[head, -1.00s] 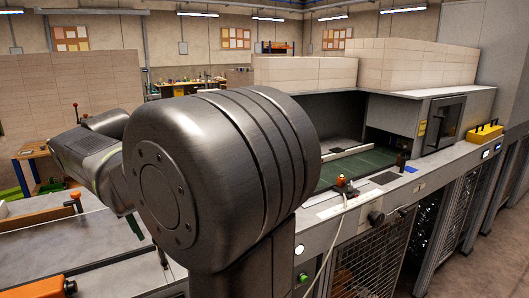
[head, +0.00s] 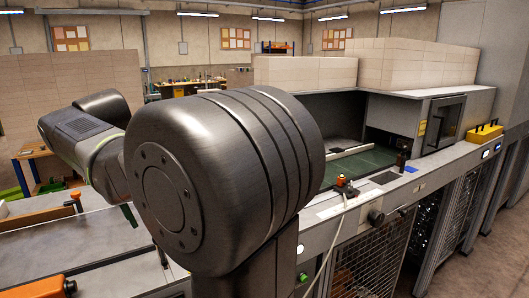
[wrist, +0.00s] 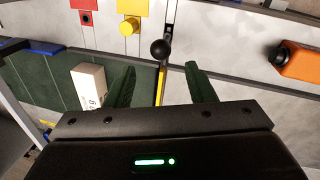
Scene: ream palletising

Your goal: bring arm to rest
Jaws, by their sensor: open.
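In the wrist view my gripper (wrist: 160,84) has its two dark green fingers spread apart, with nothing between the tips. Below the fingers are a grey surface and a yellow-edged strip (wrist: 161,86). A black round knob (wrist: 160,48) shows just beyond the fingertips. In the head view my arm's large grey joint fills the middle, and the bent wrist part shows at the left. My gripper cannot be made out clearly there.
A pale printed block (wrist: 88,86) lies on a green surface (wrist: 52,100) left of the fingers. An orange part (wrist: 302,62) is at the right. A machine bay with a green bed (head: 358,167) stands right of my arm.

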